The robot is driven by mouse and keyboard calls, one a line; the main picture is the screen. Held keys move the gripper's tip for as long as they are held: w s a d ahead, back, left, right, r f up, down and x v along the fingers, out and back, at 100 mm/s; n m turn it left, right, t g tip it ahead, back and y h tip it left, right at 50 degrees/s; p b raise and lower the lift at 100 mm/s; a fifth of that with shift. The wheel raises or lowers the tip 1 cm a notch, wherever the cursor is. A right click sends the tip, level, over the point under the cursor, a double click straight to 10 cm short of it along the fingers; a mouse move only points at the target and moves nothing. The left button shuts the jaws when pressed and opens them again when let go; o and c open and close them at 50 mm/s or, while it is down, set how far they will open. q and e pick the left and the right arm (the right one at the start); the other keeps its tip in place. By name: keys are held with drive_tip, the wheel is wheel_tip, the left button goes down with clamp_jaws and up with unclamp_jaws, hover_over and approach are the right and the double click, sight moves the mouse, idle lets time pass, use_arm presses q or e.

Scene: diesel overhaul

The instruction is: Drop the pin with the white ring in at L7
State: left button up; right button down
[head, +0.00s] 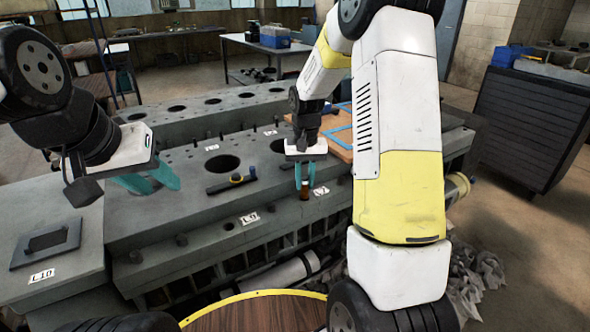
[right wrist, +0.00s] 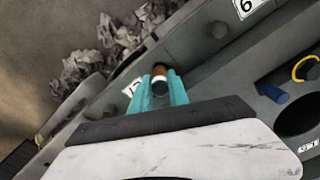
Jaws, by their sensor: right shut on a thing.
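My right gripper (head: 305,176) has its teal fingers shut on a short pin (head: 305,188) above the front edge of the grey engine block (head: 150,215). In the right wrist view, the pin (right wrist: 160,79) stands between the fingertips and shows a brown-orange band, a pale part and a dark end. My left gripper (head: 152,181) is open and empty over the block's left end.
A dark plate (head: 46,243) lies on the left bench near another label (head: 41,275). A wooden board with blue outlines (head: 340,135) is behind my right gripper.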

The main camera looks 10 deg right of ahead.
sight(304, 197)
drive_tip(key=shift+f, duration=1.3)
drive_tip(key=shift+f, duration=0.1)
drive_tip(key=shift+f, duration=0.45)
drive_tip(key=c, duration=0.8)
unclamp_jaws()
drive_tip(key=shift+r, duration=0.1)
drive_tip(key=shift+r, duration=3.45)
